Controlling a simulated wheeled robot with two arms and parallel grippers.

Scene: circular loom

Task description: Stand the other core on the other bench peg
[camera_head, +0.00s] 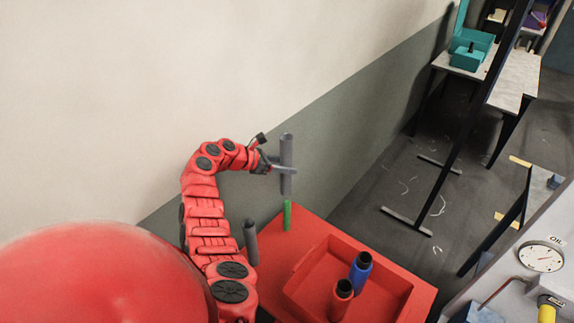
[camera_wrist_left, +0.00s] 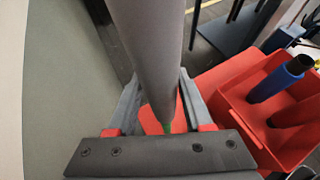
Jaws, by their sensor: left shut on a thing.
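My left gripper (camera_head: 268,168) is shut on a grey tube-shaped core (camera_head: 287,150) and holds it upright. The core also fills the upper middle of the left wrist view (camera_wrist_left: 152,45). A green bench peg (camera_head: 287,216) stands on the red bench (camera_head: 312,228), in line below the core's lower end. A bit of green also shows beyond the core in the left wrist view (camera_wrist_left: 178,127). I cannot tell how large the gap between core and peg is. Another grey core (camera_head: 251,243) stands upright beside my left arm; its foot is hidden. My right gripper is not in view.
A red tray (camera_head: 308,266) on the bench holds a blue bobbin (camera_head: 361,270) and a red bobbin (camera_head: 341,298). A wall is behind the left arm. A machine with an oil gauge (camera_head: 541,257) stands at the right. Dark posts and a table with teal boxes (camera_head: 467,58) are farther back.

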